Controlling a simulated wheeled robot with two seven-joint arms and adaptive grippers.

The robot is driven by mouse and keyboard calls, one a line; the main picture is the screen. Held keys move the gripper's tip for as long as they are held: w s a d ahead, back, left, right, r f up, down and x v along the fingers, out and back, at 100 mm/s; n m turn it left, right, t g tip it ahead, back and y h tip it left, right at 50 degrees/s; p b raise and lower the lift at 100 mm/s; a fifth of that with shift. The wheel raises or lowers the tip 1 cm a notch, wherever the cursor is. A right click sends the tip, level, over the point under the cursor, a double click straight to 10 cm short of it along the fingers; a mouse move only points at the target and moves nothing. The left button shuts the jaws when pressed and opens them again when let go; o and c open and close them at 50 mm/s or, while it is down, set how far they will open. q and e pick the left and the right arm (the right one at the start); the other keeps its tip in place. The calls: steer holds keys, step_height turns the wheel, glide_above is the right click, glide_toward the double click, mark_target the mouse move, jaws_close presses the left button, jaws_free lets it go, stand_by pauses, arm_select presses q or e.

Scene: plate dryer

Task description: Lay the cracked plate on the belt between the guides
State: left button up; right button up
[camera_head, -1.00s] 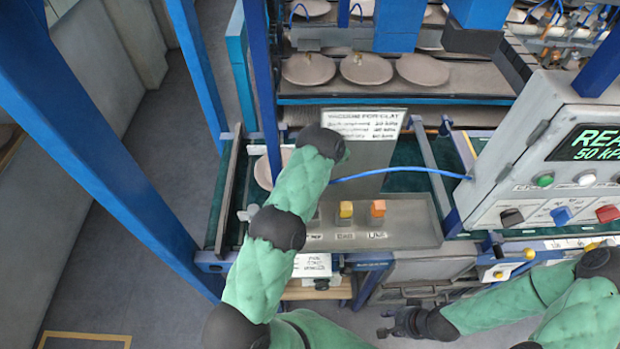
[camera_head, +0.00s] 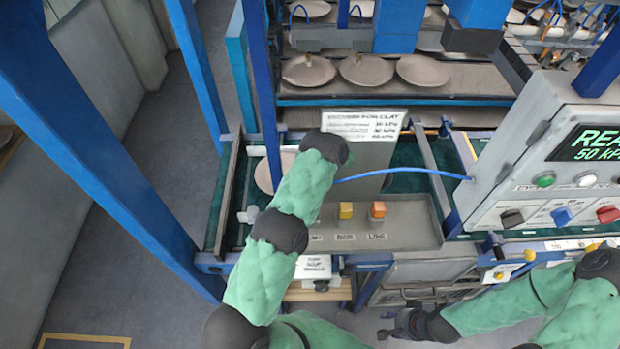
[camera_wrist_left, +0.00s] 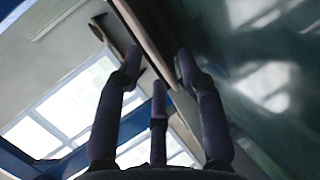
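A pale round plate (camera_head: 264,176) shows at the left end of the green belt (camera_head: 408,183), partly hidden behind my left arm. I cannot make out a crack in it. In the head view my left gripper is hidden by its own arm. In the left wrist view its dark fingers (camera_wrist_left: 158,70) stand apart around a thin brown edge (camera_wrist_left: 146,35), probably the plate's rim. Whether they press on it I cannot tell. My right gripper (camera_head: 398,326) is low at the bottom, away from the belt, with its fingers apart and empty.
A grey tray (camera_head: 410,232) with yellow and orange blocks stands in front of the belt, below an upright sign (camera_head: 362,125). Blue posts frame the left side. A control box (camera_head: 560,160) stands at right. Several plates (camera_head: 366,70) lie on the rear shelf.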

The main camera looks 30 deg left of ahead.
arm_select(q)
steer(key=v, duration=1.1)
steer(key=shift+p, duration=0.4)
stand_by(0.7)
